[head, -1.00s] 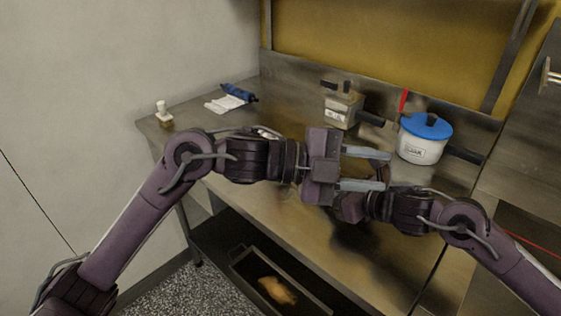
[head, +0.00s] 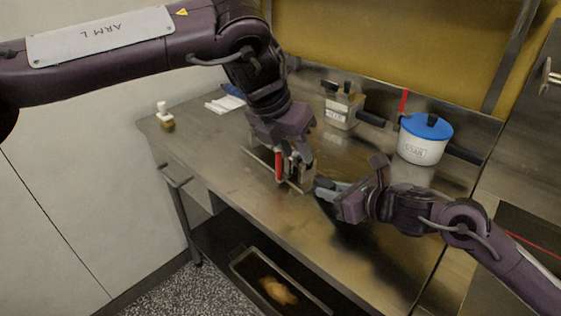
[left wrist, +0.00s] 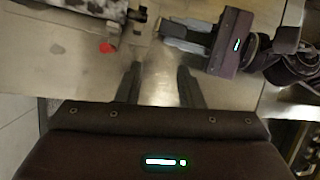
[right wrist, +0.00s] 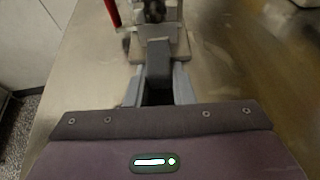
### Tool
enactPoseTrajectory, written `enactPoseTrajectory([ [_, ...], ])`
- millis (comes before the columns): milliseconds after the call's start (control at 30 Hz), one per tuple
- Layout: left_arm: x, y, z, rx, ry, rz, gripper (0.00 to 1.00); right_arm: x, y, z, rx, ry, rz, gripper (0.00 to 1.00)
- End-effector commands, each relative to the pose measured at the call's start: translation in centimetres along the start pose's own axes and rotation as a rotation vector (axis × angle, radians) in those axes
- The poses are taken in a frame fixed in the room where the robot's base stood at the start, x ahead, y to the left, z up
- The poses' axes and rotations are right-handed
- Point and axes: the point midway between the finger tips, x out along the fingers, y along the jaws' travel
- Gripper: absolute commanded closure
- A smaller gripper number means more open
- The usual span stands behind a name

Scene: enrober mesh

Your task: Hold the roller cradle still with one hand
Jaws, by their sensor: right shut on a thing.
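The roller cradle (head: 306,166) is a small metal fixture on the steel table, with a red upright handle (head: 279,166) on its left side. My right gripper (head: 326,188) comes in from the right. In the right wrist view its fingers are shut on a grey block (right wrist: 158,62) at the near side of the cradle's base (right wrist: 178,50). My left gripper (head: 288,148) points down over the cradle and partly hides it. In the left wrist view the left fingers (left wrist: 157,72) are apart with bare table between them; the cradle's red end (left wrist: 106,47) lies beyond them, upper left.
A white pot with a blue lid (head: 425,138) and a metal box with dark handles (head: 342,110) stand at the back. A white cloth (head: 225,104) and a white-topped stamp-like item (head: 165,117) lie left. A bin (head: 246,268) sits below. The table's front left is clear.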

Motion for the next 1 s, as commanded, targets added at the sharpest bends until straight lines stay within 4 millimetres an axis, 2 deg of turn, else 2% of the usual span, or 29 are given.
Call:
enactPoseTrajectory([
  [33, -1.1, 1.6, 0.3, 0.014, -0.006, 0.046, 0.66, 0.0, -0.1, 0.0, 0.0, 0.0, -0.001, 1.0],
  [133, -2.6, 4.0, 0.5, 0.038, -0.005, 0.106, 0.66, 0.0, -0.1, 0.0, 0.0, 0.0, -0.001, 1.0],
  [233, -3.4, 5.2, 0.6, 0.049, -0.005, 0.138, 0.66, 0.0, 0.0, 0.0, 0.0, 0.0, -0.001, 1.0],
  [333, -3.1, 5.8, 0.5, 0.053, -0.002, 0.149, 0.66, 0.0, 0.0, 0.0, 0.0, 0.0, -0.001, 1.0],
  [467, -1.3, 6.0, 0.4, 0.054, 0.001, 0.147, 0.66, 0.0, 0.0, 0.0, 0.0, 0.0, -0.001, 1.0],
  [800, 5.3, 7.0, 0.5, 0.053, 0.001, 0.147, 0.66, 0.0, 0.0, 0.0, 0.0, 0.0, -0.001, 1.0],
  [1000, 7.6, 7.3, 0.6, 0.052, -0.001, 0.148, 0.66, 0.0, 0.0, 0.0, 0.0, 0.0, -0.001, 1.0],
])
